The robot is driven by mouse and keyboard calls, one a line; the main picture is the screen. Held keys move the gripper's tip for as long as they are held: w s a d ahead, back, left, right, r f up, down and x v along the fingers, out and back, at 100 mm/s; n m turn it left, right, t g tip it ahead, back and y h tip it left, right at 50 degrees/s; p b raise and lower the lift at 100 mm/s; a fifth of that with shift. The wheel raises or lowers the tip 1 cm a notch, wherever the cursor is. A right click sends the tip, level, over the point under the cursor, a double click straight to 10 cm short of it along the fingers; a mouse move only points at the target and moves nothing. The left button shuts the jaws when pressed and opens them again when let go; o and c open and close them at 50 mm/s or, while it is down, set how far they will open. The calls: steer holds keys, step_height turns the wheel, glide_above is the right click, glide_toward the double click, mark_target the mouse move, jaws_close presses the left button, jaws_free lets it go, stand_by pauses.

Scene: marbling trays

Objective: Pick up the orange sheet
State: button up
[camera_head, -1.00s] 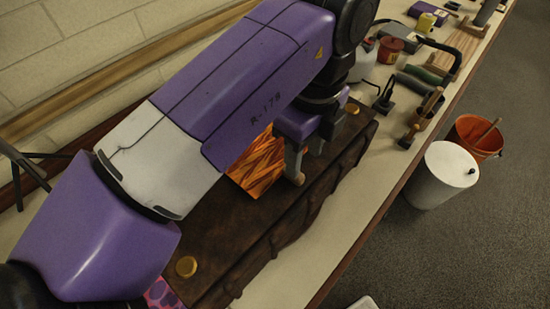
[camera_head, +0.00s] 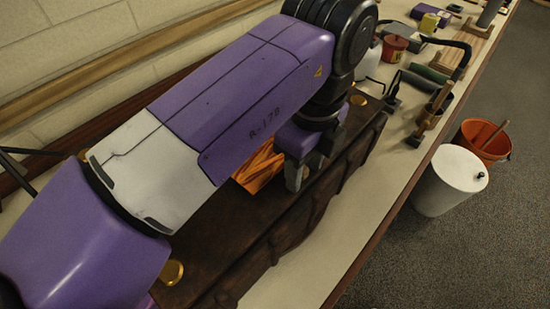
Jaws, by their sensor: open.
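The orange sheet (camera_head: 260,167) shows as a small flame-patterned patch beside my gripper, mostly hidden behind my purple and white arm. It is over the dark brown chest-like stand (camera_head: 205,246). My gripper (camera_head: 304,180) points down at the sheet's right side, with grey fingers below a purple body. The jaws are open. I cannot tell whether the fingers touch the sheet.
Gold knobs (camera_head: 171,272) sit on the dark stand. On the pale table (camera_head: 372,185) to the right are a wooden-handled tool (camera_head: 427,119), a red pot (camera_head: 394,47) and other tools. A white bin (camera_head: 446,182) and an orange bucket (camera_head: 484,141) stand on the floor.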

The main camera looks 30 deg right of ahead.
jaws_close()
steer(key=shift+r, duration=0.15)
